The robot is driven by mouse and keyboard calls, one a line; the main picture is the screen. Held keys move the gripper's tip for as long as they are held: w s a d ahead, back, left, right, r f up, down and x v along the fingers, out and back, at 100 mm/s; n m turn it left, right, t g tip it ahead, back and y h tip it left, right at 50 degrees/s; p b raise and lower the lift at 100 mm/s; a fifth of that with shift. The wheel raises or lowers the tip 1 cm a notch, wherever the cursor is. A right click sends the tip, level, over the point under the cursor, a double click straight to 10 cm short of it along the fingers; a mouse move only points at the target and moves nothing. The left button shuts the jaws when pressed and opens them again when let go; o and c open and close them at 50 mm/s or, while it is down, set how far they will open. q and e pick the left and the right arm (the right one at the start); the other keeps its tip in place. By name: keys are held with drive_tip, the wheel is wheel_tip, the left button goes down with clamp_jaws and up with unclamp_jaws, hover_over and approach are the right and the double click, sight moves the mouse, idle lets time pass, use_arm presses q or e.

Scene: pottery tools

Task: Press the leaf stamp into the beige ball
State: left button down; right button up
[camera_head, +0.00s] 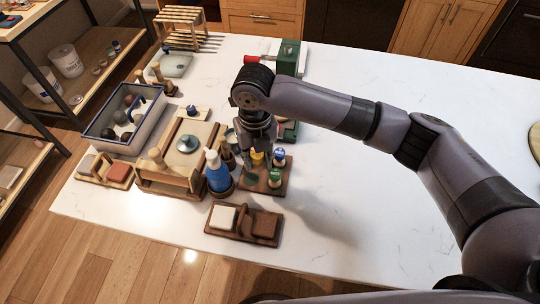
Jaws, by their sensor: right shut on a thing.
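My right gripper (258,152) points down over a small wooden rack (278,190) near the middle of the table. It is shut on a small stamp, whose details the fingers mostly hide. Other stamps with coloured knobs, one green (275,178) and one blue and white (279,155), stand in the rack beside the fingers. Which one bears the leaf is too small to tell. A blue-rimmed tray (97,132) at the left holds several balls of dark, brown and pale colours. A pale ball (138,117) in it may be the beige one. My left gripper is not in view.
A blue bottle (219,178) stands close to the left of my right gripper. A wooden board frame (172,184) lies between it and the tray. A wooden holder (243,238) with two blocks lies in front. The table's right side (400,220) is clear.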

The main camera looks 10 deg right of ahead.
sight(252, 179)
drive_tip(key=f+n+b, duration=0.1)
drive_tip(key=f+b, duration=0.1)
drive_tip(key=a+f+n+b, duration=0.1)
drive_tip(key=f+n+b, duration=0.1)
drive_tip(key=a+f+n+b, duration=0.1)
drive_tip(key=f+b, duration=0.1)
drive_tip(key=shift+w+f+n, duration=0.3)
idle(0.4)
drive_tip(key=shift+f, duration=0.2)
idle(0.6)
drive_tip(key=o, duration=1.1)
